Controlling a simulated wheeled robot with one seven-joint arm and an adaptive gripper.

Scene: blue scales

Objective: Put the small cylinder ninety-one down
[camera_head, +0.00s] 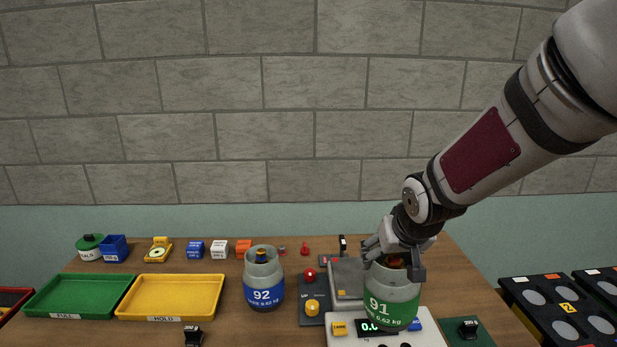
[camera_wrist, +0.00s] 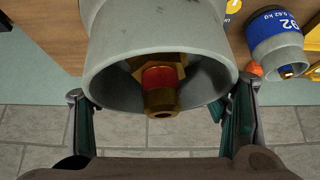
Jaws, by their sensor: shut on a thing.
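The small cylinder ninety-one (camera_head: 392,297) is grey with a green band reading 91 and 0.62 kg. My gripper (camera_head: 394,252) is shut on its collar from above, and the cylinder is upright. It is in front of a pale scale (camera_head: 430,333) with a dark display, which it partly covers. I cannot tell whether its base touches the scale. In the wrist view the cylinder's grey collar and brass valve (camera_wrist: 162,85) fill the middle, between my two fingers.
Cylinder ninety-two (camera_head: 263,278), with a blue band, stands to the left. A yellow tray (camera_head: 222,281) and a green tray (camera_head: 30,309) lie further left. A dark green pad (camera_head: 484,338) lies at right. A black rack (camera_head: 545,318) stands beyond the table's right edge.

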